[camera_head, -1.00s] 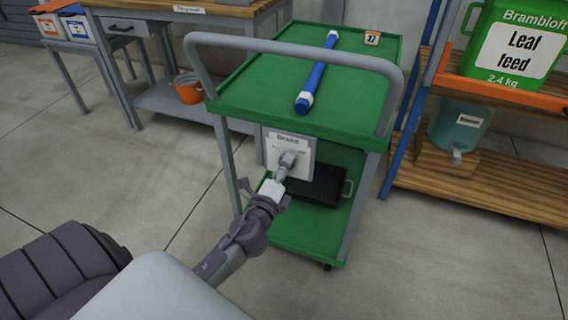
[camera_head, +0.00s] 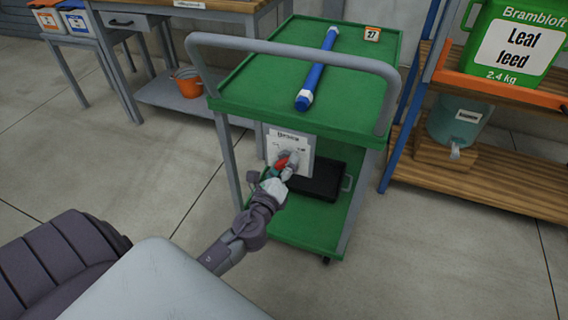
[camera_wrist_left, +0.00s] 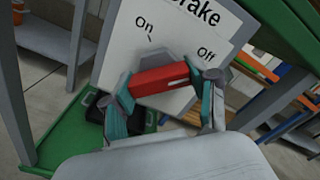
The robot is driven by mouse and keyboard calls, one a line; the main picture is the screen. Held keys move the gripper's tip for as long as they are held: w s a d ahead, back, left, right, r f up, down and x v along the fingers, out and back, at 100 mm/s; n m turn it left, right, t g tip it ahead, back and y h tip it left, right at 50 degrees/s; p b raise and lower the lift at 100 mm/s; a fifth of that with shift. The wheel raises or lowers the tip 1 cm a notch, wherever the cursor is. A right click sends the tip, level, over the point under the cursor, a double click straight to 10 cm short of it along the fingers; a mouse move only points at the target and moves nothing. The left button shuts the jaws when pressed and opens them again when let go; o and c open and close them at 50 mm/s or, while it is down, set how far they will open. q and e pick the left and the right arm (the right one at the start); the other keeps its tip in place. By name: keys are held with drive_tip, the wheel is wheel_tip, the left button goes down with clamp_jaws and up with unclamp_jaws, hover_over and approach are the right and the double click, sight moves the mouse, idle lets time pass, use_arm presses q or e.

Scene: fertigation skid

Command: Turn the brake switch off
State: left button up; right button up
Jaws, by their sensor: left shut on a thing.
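The brake switch is a white panel (camera_head: 302,146) under the top shelf of the green cart. It reads "Brake" with "On" at left and "Off" at right in the left wrist view (camera_wrist_left: 190,40). Its red handle (camera_wrist_left: 160,79) sits at the panel's middle and also shows in the head view (camera_head: 282,163). My left gripper (camera_wrist_left: 168,90) is shut on the red handle, one finger on each side of it. In the head view the left gripper (camera_head: 284,167) partly covers the handle. The handle's pointing direction is hard to tell. My right gripper is not in view.
The green cart (camera_head: 345,65) carries a blue tube (camera_head: 317,70) and a small numbered block (camera_head: 372,34) on top. A black case (camera_head: 318,182) lies on its lower shelf. A wooden shelf rack (camera_head: 500,180) stands at right, a workbench (camera_head: 215,10) behind left. Floor at left is clear.

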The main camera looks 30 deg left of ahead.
use_arm(q)
drive_tip(key=shift+f, duration=0.1)
drive_tip(key=o, duration=1.2)
drive_tip(key=shift+c, duration=0.2)
drive_tip(key=v, duration=1.2)
